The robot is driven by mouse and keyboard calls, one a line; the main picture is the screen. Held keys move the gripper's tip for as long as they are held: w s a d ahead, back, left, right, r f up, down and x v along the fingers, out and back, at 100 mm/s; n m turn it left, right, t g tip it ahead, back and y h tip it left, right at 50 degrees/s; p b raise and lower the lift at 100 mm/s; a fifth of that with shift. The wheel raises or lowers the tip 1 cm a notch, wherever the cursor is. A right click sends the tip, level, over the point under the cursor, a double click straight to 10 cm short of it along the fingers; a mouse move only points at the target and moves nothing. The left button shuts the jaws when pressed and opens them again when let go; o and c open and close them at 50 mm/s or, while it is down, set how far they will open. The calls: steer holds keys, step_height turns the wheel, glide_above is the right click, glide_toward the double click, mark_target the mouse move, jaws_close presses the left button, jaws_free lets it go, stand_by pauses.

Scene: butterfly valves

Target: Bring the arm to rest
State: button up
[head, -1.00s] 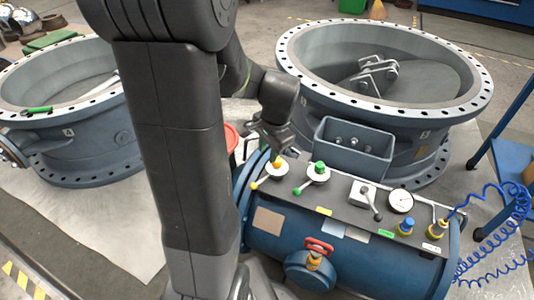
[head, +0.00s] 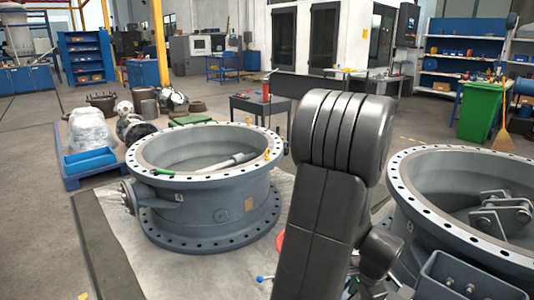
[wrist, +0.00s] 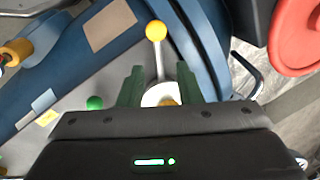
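My gripper (wrist: 170,85) shows in the wrist view with its two dark green fingers apart. A lever with a yellow ball (wrist: 156,31) and a round white base (wrist: 160,94) shows between the fingers. I cannot tell if the fingers touch it. In the head view my arm rises through the middle right, bent at the top. The gripper itself cannot be made out there.
The blue cylinder (wrist: 60,65) with its grey panel lies under the gripper; a green knob (wrist: 95,103) and a red round part (wrist: 296,38) are near. Large grey valve bodies stand left (head: 215,205) and right (head: 440,240) of my arm.

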steer(key=f, duration=0.3)
steer(key=shift+w+a+f+b, duration=0.1)
steer(key=shift+w+f+b, duration=0.05)
steer(key=shift+w+b, duration=0.2)
steer(key=shift+s+n+b, duration=0.25)
steer(key=shift+n+b, duration=0.05)
steer(key=shift+n, duration=0.1)
